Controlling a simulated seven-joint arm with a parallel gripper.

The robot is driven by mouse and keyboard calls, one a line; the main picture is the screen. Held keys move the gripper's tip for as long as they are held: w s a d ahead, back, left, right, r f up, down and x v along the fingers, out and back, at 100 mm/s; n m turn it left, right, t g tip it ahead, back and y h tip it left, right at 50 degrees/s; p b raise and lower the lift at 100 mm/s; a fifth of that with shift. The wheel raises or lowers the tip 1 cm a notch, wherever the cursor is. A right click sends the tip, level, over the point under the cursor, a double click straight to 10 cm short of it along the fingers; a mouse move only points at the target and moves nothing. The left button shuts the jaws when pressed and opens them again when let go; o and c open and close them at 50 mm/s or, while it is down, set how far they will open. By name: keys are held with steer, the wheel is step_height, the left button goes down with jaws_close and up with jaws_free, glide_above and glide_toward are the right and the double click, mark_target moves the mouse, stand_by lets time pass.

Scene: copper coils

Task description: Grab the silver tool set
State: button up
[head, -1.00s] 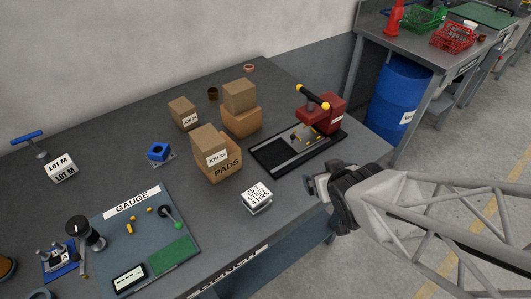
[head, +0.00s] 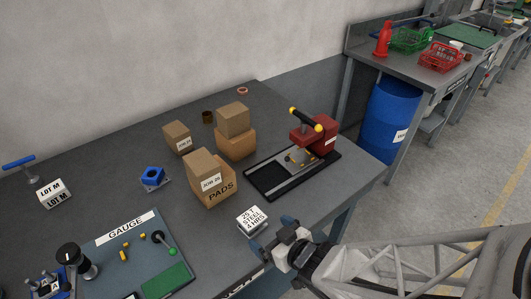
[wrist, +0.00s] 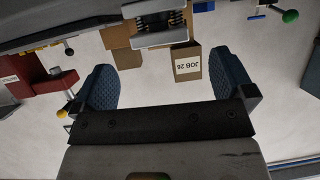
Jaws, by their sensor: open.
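A small silver block, apparently the silver tool set, stands on the bench near its front edge in the head view (head: 253,221), with a white label reading "25 T STEEL 4 HRS". In the wrist view a silver plated piece with dark springs, seemingly the same set (wrist: 158,38), shows at the top edge, partly cut off. My gripper (head: 272,237) is just right of and in front of it, apart from it as far as I can tell. Its blue fingers are wide apart in the wrist view (wrist: 165,88), with nothing held between them.
Cardboard boxes marked PADS (head: 222,190) and JOB 26 (head: 209,181) stand behind the set. A red press (head: 313,135) on a black base is at the back right. A gauge mat (head: 105,245) lies left. A white "LOT M" block (head: 54,194) stands far left.

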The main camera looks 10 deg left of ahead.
mark_target(257, 223)
steer(key=shift+w, duration=0.1)
steer(key=shift+x, duration=1.25)
steer(key=shift+x, duration=2.6)
steer(key=c, duration=1.2)
steer(key=shift+r, duration=0.2)
